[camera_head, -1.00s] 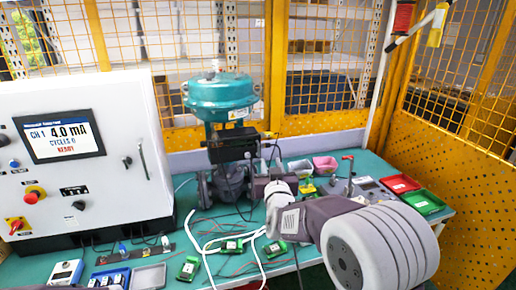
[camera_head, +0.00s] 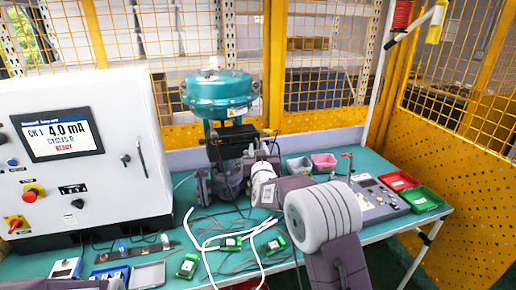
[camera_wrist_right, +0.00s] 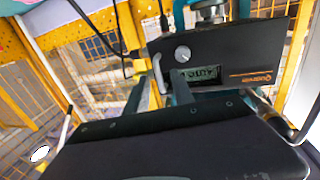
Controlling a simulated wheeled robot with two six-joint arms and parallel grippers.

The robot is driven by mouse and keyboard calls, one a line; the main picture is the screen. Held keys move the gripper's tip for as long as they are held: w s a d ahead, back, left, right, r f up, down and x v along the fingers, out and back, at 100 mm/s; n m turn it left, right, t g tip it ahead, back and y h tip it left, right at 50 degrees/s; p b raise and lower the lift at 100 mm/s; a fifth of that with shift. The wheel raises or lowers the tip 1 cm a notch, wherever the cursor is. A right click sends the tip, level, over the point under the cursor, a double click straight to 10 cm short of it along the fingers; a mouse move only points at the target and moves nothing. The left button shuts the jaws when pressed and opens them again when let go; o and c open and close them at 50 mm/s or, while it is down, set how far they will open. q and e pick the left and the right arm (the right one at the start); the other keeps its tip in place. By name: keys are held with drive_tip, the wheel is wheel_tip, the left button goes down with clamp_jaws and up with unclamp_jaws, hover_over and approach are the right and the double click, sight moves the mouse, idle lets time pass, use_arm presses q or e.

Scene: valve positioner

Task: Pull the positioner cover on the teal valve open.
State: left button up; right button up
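The teal valve (camera_head: 220,92) stands at the back of the bench, with the black positioner (camera_head: 228,146) below its round top. In the right wrist view the positioner cover (camera_wrist_right: 225,55) looks shut. It has a round knob, a small display window and orange lettering, and a pale handle (camera_wrist_right: 157,74) at its left edge. My right gripper (camera_head: 262,149) is at the positioner's right side. In the wrist view its fingers (camera_wrist_right: 162,88) look apart, on either side of the handle's lower end; contact cannot be told.
A white control cabinet (camera_head: 78,150) stands left of the valve. White cables (camera_head: 228,240) and small green boards (camera_head: 230,243) lie on the bench front. Bins (camera_head: 422,200) and a grey device (camera_head: 378,198) are at right. Yellow mesh fencing encloses the back.

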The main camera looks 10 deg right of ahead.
drive_tip(key=shift+w+f, duration=0.1)
drive_tip(key=shift+w, duration=0.05)
clamp_jaws()
idle(1.3)
